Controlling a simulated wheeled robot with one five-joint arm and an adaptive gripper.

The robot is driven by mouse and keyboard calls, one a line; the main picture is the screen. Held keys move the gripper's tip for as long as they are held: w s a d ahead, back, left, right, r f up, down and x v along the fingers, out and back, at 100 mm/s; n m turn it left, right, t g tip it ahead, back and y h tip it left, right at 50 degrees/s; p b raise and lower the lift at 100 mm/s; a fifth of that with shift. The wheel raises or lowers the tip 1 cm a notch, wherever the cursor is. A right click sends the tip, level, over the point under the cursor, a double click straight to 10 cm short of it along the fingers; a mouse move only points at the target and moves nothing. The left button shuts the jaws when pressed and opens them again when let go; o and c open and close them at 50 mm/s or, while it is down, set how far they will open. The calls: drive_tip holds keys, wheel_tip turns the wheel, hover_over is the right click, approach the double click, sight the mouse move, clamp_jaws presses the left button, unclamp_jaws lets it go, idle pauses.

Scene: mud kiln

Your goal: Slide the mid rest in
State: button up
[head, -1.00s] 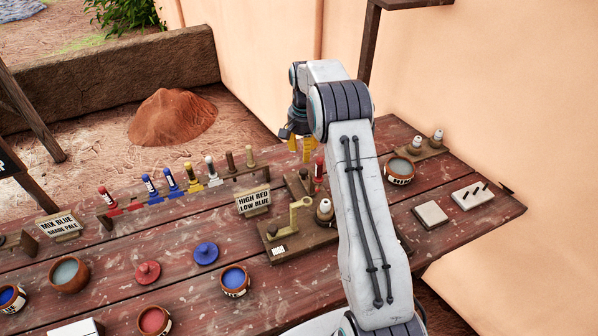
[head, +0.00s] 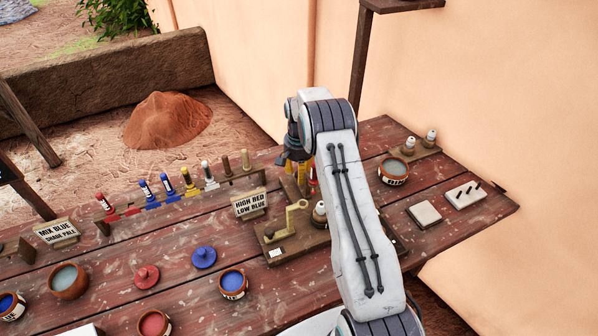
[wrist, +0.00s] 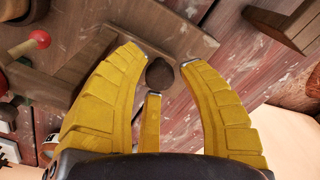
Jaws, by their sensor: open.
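My gripper (head: 293,165) is open, its yellow fingers pointing down behind the crank fixture (head: 285,232) on the bench. In the wrist view, the gripper's fingers (wrist: 160,62) stand spread around a dark rounded knob (wrist: 160,74), which sits between the tips beside a brown wooden block (wrist: 185,42). The knob and block look like the mid rest, though I cannot be sure. A wooden piece (head: 290,188) shows below the fingers in the head view, partly hidden by my arm. I cannot tell whether any finger touches the knob.
A "HIGH RED LOW BLUE" sign (head: 250,203) stands left of the fixture. A round pot (head: 394,171) and a pale block (head: 424,215) are to the right. A red ball-ended handle (wrist: 38,40) shows at upper left.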

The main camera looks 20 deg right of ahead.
clamp_jaws()
idle(0.4)
